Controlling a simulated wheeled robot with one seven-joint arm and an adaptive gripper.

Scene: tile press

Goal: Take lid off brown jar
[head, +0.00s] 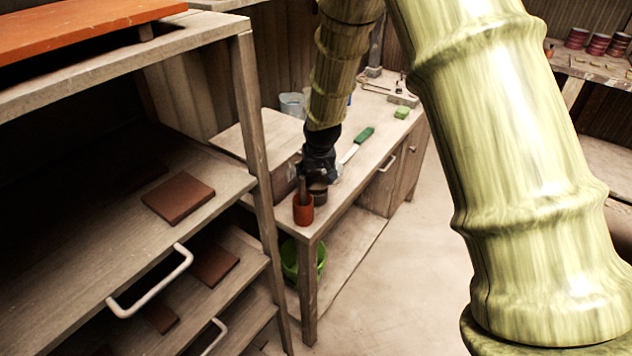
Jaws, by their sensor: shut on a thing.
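A small dark brown jar (319,196) stands near the front end of the wooden workbench, directly below my gripper. My black gripper (318,178) points down and is shut at the jar's top, on its lid. The lid itself is mostly hidden by the fingers, and I cannot tell whether it still touches the jar.
An orange-red pot (303,212) holding a brown handle stands close in front of the jar. A green-handled tool (361,138), green block (402,113) and grey bucket (292,105) are farther back. A shelf rack with brown tiles (178,199) stands left. Floor is clear right.

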